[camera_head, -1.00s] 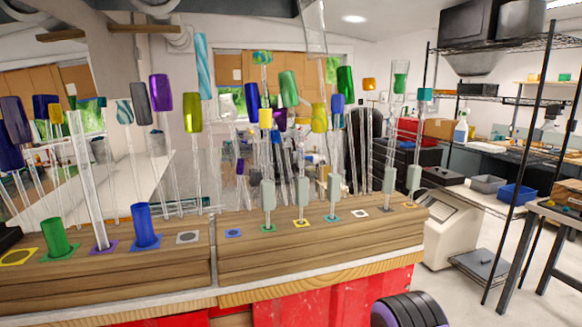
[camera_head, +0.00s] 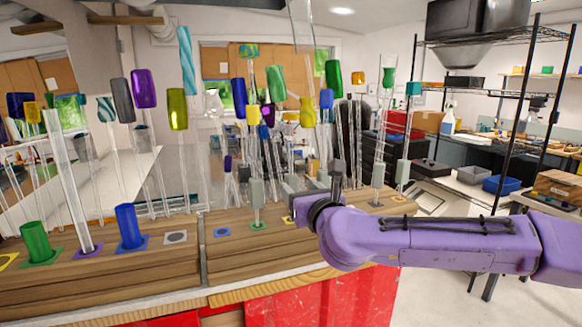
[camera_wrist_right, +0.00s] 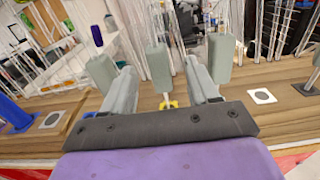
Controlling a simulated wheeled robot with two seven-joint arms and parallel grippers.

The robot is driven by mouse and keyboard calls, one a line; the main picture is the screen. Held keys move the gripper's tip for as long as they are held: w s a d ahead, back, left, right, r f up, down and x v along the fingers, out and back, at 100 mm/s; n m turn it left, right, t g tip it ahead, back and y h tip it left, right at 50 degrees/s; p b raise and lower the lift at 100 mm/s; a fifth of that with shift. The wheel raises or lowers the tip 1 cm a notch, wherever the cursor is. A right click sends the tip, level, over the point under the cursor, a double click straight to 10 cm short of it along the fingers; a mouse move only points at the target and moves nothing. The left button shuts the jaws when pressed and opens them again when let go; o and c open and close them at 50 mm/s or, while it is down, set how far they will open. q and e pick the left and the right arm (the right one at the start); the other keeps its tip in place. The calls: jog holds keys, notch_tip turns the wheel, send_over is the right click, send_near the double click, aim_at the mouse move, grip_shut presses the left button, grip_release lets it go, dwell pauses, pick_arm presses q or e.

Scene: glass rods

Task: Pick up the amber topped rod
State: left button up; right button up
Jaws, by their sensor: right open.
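Several thin clear rods with coloured tops stand on the wooden rack (camera_head: 280,242). An orange-amber top (camera_head: 358,78) shows at the back, and a yellow top (camera_head: 307,112) shows nearer the middle. I cannot trace either down to its base. My right gripper (camera_head: 313,183) is at the front row, its purple arm hiding part of the rack. In the right wrist view its two grey fingers (camera_wrist_right: 162,76) are apart. A grey block (camera_wrist_right: 158,62) on a rod over a yellow mat (camera_wrist_right: 168,104) shows in the gap. I cannot tell whether they touch. My left gripper is not in view.
Grey blocks stand on both sides of the fingers, one at the left (camera_wrist_right: 101,72) and one at the right (camera_wrist_right: 220,57). A green holder (camera_head: 38,242) and a blue holder (camera_head: 130,227) are at the rack's left. Many thin rods crowd behind.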

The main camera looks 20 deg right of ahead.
aim_at(292, 183)
jog(key=w+p, duration=0.1)
jog(key=w, duration=0.1)
jog(key=w+p, duration=0.1)
jog(key=w, duration=0.2)
jog(key=w+p, duration=0.2)
jog(key=shift+w+a+r, duration=0.1)
jog(key=shift+w+a, duration=0.2)
jog(key=shift+a, duration=0.05)
jog(key=shift+w, duration=0.2)
jog(key=shift+s, duration=0.1)
jog(key=c, duration=1.1)
